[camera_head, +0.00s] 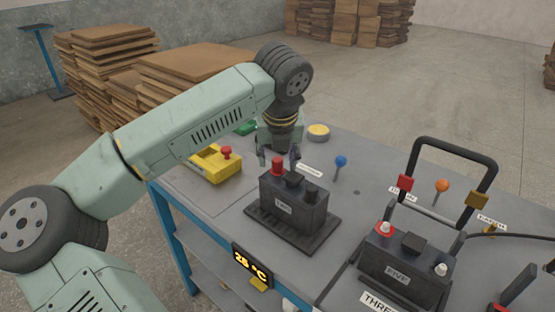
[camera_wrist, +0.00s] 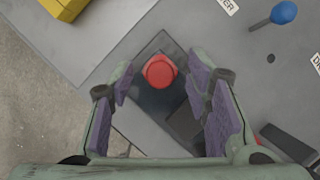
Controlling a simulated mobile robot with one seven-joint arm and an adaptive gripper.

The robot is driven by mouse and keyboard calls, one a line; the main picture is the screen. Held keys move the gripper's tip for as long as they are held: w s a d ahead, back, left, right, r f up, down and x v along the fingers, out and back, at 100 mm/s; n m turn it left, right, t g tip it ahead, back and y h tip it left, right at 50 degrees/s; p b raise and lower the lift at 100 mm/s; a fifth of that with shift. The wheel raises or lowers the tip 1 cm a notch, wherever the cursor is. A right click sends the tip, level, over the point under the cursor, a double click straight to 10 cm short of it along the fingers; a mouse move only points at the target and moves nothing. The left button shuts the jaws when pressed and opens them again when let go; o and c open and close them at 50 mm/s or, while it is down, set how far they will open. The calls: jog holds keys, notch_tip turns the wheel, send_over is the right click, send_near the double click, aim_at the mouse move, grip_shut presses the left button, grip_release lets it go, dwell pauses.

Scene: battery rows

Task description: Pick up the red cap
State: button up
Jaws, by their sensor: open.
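The red cap (camera_head: 277,166) sits on the left post of a dark battery (camera_head: 284,209), which stands on a black base plate on the bench. My gripper (camera_head: 279,157) is open just above it, with one finger to each side of the cap in the head view. In the wrist view, the round red cap (camera_wrist: 160,71) shows between my two purple-padded fingers (camera_wrist: 160,92), nearer the left one. The pads look apart from it. Whether the fingertips are level with the cap I cannot tell.
A yellow box with a red knob (camera_head: 214,163) is to the left. A blue-ball lever (camera_head: 341,161) and a yellow disc (camera_head: 318,131) stand behind. The battery marked FIVE (camera_head: 397,263) and a black frame handle (camera_head: 455,150) are to the right.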

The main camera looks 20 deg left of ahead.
aim_at(278, 160)
jog(key=shift+f, duration=0.1)
jog(key=shift+c, duration=0.3)
jog(key=c, duration=0.8)
jog(key=shift+o, duration=0.2)
jog(key=shift+r+b, duration=0.4)
jog(key=shift+r, duration=0.2)
jog(key=shift+c, duration=0.4)
notch_tip(278, 160, up, 2)
jog(key=shift+w+r+b, duration=0.1)
jog(key=shift+b, duration=0.35)
jog(key=s+r+b, duration=0.1)
jog(key=s+b, duration=0.3)
jog(key=s, duration=1.2)
jog(key=shift+d+r, duration=0.2)
jog(key=shift+r, duration=0.1)
jog(key=shift+s, duration=0.1)
